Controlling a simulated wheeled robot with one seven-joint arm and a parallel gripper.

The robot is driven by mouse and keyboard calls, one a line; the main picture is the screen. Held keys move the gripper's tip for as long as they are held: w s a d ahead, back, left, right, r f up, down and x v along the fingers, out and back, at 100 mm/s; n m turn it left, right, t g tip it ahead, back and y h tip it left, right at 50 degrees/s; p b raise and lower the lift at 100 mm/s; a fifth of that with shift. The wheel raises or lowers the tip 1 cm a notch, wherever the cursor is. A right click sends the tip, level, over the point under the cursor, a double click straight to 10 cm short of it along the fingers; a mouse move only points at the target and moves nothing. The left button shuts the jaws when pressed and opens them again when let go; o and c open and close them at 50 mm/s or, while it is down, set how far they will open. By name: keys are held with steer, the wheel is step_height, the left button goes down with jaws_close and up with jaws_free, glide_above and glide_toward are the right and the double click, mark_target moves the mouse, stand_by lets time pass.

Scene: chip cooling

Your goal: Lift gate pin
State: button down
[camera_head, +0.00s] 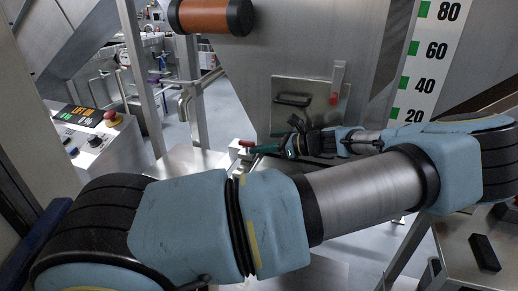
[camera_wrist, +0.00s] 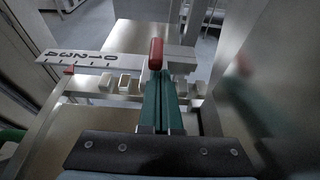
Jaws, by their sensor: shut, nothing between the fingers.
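My gripper (camera_head: 262,149) has green fingers, which are shut and empty; they also show in the wrist view (camera_wrist: 160,100). A red-topped piece (camera_head: 245,143) lies just beyond the fingertips. In the wrist view this red piece (camera_wrist: 155,54) stands upright at the fingertips, on a metal rail by a block. I cannot tell whether the fingers touch it. Another red-tipped piece (camera_head: 334,100) is on the steel panel with a dark handle (camera_head: 293,99). No label shows which red piece is the gate pin.
A white scale strip (camera_wrist: 90,61) with markings runs left from the red piece. Small metal blocks (camera_wrist: 125,84) stand along the rail. A control box (camera_head: 92,140) with a red button is at left. A level scale (camera_head: 425,65) stands at right. My arm crosses the foreground.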

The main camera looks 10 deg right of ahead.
steer(key=shift+r, duration=0.15)
steer(key=shift+r+p, duration=0.75)
steer(key=shift+p, duration=0.05)
